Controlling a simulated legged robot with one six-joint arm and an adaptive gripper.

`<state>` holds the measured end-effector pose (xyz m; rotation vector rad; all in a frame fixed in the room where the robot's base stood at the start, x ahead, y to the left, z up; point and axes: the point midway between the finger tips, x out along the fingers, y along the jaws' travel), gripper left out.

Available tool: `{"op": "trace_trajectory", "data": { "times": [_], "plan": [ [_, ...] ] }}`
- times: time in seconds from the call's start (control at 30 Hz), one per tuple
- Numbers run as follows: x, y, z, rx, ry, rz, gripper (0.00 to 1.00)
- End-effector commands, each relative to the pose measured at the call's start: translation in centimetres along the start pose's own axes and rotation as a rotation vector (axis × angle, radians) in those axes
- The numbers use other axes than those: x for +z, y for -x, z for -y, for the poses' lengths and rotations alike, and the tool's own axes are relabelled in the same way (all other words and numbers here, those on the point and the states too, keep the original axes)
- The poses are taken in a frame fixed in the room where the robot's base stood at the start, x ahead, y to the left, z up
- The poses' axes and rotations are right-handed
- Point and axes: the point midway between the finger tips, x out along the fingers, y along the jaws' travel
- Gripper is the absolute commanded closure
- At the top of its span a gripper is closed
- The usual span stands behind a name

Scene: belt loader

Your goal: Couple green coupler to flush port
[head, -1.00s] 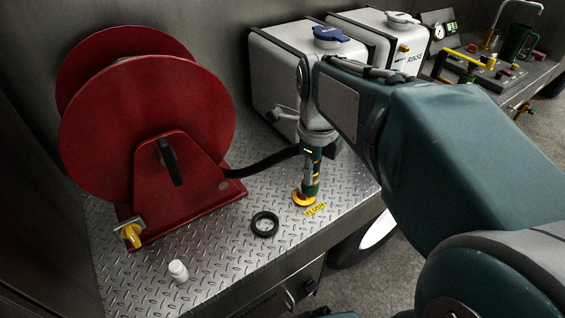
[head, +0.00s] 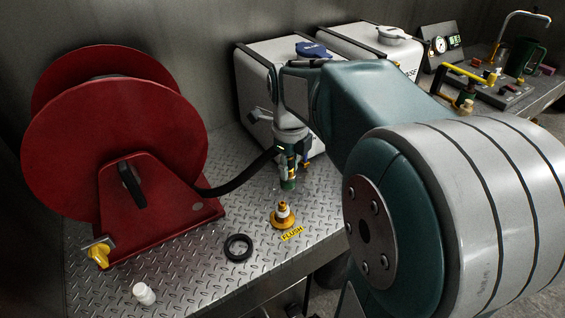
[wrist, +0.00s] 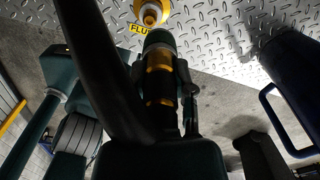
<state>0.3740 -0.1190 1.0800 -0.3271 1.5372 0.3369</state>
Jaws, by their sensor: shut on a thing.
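The green coupler (head: 289,184) is held roughly upright in my gripper (head: 292,164), with the black hose (head: 238,178) running from it to the left. The flush port (head: 283,214), an orange base with a white-banded nozzle, stands on the diamond-plate deck below the coupler. A visible gap separates the two in the head view. In the wrist view my gripper (wrist: 162,85) is shut around the green and orange coupler (wrist: 160,62). The flush port (wrist: 151,13) shows just beyond the coupler's end, beside the yellow FLUSH label. The fingers partly hide the coupler's body.
A red hose reel (head: 115,150) stands on the left of the deck (head: 200,265). White tanks (head: 262,85) stand behind my gripper. The deck edge is to the right of the port.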

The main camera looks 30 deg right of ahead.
Motion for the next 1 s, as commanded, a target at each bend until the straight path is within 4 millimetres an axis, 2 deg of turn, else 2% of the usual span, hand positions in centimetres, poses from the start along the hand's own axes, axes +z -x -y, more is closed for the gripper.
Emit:
{"op": "trace_trajectory", "data": {
  "times": [0.23,0.5,1.0],
  "plan": [
    [0.4,-2.1,-0.8,-0.006,0.004,-0.003,1.00],
    [0.1,-3.9,-0.2,-0.001,0.004,0.000,1.00],
    [0.2,-4.2,-0.6,-0.005,0.003,-0.001,1.00]
  ]
}}
